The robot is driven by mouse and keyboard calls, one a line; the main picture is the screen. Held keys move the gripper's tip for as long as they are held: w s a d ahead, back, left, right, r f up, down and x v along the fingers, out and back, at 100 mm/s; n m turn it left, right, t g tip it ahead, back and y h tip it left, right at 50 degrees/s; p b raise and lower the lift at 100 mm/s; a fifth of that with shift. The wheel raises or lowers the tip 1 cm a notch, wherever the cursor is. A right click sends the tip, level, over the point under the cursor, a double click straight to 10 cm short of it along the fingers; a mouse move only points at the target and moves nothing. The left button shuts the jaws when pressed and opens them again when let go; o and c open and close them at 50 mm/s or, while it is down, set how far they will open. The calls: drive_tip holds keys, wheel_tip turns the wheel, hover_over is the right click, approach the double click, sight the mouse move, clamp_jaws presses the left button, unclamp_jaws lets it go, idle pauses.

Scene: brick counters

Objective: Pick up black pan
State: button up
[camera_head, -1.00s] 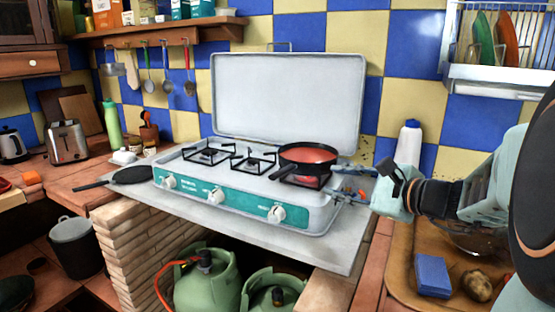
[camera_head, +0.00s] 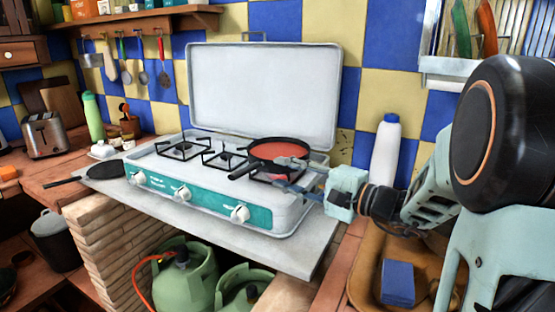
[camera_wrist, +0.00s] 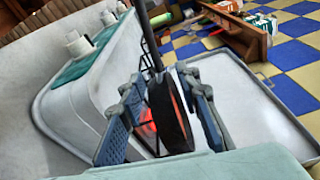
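A round black pan with a red inside (camera_head: 280,151) sits on the right burner of the camping stove, its black handle pointing to the lower left. My gripper (camera_head: 283,175) reaches in from the right, at the pan's near right side. Its two fingers are apart, one overlapping the pan in the picture and one lower. In the wrist view the pan (camera_wrist: 172,118) appears nearly edge-on between the open fingers (camera_wrist: 163,125), with gaps on both sides; its handle runs upward. A second, flat black pan (camera_head: 105,170) lies on the counter left of the stove.
The stove (camera_head: 285,213) has a raised lid (camera_head: 262,95) behind the burners and knobs along its front. A white bottle (camera_head: 386,150) stands right of it, a blue block (camera_head: 397,282) nearer. Green gas bottles (camera_head: 188,275) are below the counter. The stove's other burners are empty.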

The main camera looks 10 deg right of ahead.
sight(257, 167)
drive_tip(key=x, duration=0.9)
drive_tip(key=shift+a+f+b, duration=0.3)
drive_tip(key=shift+a, duration=0.05)
drive_tip(key=shift+s, duration=0.1)
clamp_jaws()
drive_tip(key=shift+r, duration=0.15)
